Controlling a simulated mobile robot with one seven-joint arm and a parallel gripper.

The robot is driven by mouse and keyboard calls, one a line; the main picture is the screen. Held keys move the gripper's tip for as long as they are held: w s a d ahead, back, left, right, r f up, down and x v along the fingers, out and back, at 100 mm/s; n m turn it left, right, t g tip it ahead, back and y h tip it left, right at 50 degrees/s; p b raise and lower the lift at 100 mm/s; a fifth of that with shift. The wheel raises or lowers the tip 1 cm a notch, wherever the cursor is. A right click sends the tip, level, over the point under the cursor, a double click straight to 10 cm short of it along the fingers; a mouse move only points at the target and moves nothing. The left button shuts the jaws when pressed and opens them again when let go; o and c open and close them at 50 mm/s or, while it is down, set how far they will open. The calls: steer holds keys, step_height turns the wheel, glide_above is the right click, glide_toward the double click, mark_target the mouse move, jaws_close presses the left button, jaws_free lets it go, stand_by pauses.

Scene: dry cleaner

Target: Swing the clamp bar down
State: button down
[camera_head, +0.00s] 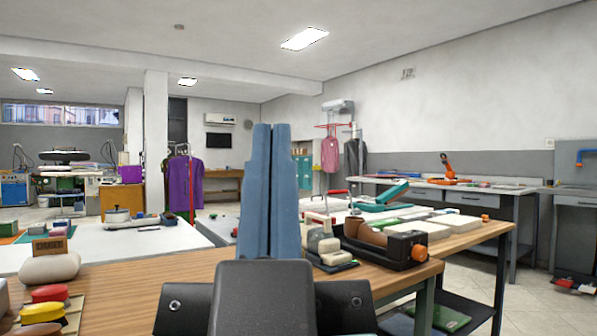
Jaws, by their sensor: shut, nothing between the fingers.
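My gripper (271,128) stands in the centre foreground, with two long blue fingers pressed together and pointing up in the picture. Its dark grey body fills the bottom middle. The fingers touch nothing that I can see and hide part of the scene behind them. I cannot tell for sure which thing is the clamp bar. A black fixture with an orange knob (418,252) and a brown rounded piece sits on the wooden table, right of the gripper. Farther back, a teal device (392,192) has a raised, tilted flap.
The wooden table (140,281) has bare wood left of the gripper. Red and yellow round pieces (48,302) sit at its left end. Cream blocks (323,240) stand just right of the fingers. A white-topped table (150,238) is behind left. An orange tool (447,166) stands on the back bench.

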step_height(320, 180, up, 38)
steer(key=p, duration=3.5)
